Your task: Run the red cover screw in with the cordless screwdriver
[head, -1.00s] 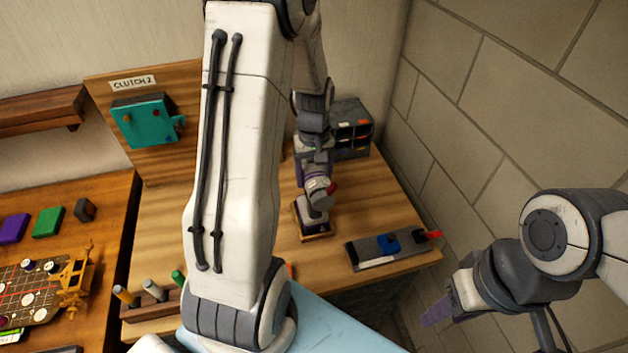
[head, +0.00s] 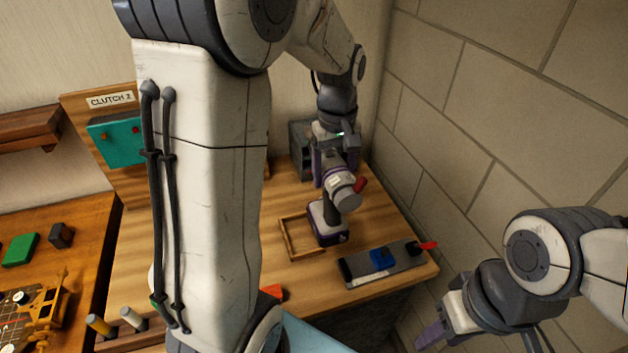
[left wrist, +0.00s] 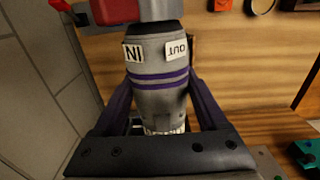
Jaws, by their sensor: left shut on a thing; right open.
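The cordless screwdriver (head: 344,192) has a grey body, a red part at its side and a purple-edged base. My left gripper (head: 335,166) is shut around its body. In the left wrist view, the screwdriver (left wrist: 160,92) sits between both purple fingers, its IN and OUT labels visible and upside down. Its base appears raised at the right side of a wooden tray (head: 287,238). A teal housing (head: 116,146) is on the CLUTCH 2 board at the left, partly behind my arm; a small red spot on it (head: 136,130) may be the screw. My right gripper (head: 436,330) is open and empty.
A grey fixture with a blue block (head: 382,258) and red tip lies at the bench's right front. A grey drawer unit (head: 301,150) stands behind the screwdriver. A stone wall closes the right side. Upright handles (head: 133,318) stand at the front left. My left arm hides the bench's middle.

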